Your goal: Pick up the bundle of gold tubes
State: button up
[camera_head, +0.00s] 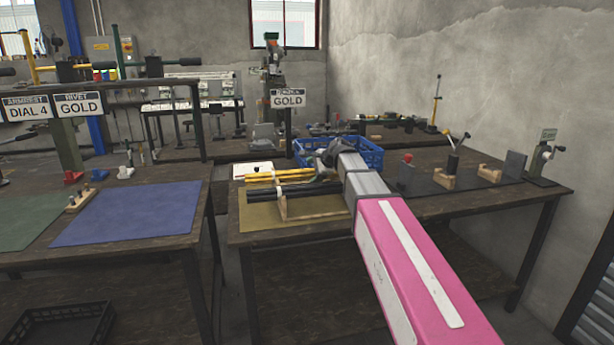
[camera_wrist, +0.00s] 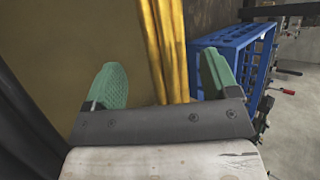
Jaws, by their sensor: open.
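The bundle of gold tubes (camera_head: 280,176) lies on the work table in the head view, behind a bundle of black tubes (camera_head: 290,190). In the wrist view the gold tubes (camera_wrist: 164,45) run lengthwise between the two green fingers of my gripper (camera_wrist: 162,80). They lie closer to the right finger, and a gap shows on the left. My gripper is open. Whether a finger touches the tubes cannot be told. In the head view my gripper (camera_head: 319,181) is at the right end of the tubes, partly hidden by the arm.
A wooden rack (camera_head: 312,208) stands at the tubes on a yellow mat (camera_head: 258,217). A blue crate (camera_head: 370,156) is close behind my gripper and right of it in the wrist view (camera_wrist: 206,60). Wooden blocks and a small press (camera_head: 541,160) stand farther right.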

aim_at(310, 171)
jog(key=x, duration=0.4)
jog(key=shift+w+a, duration=0.2)
jog(key=shift+w, duration=0.15)
jog(key=shift+c, duration=0.4)
grip_shut()
jog(key=shift+r, duration=0.1)
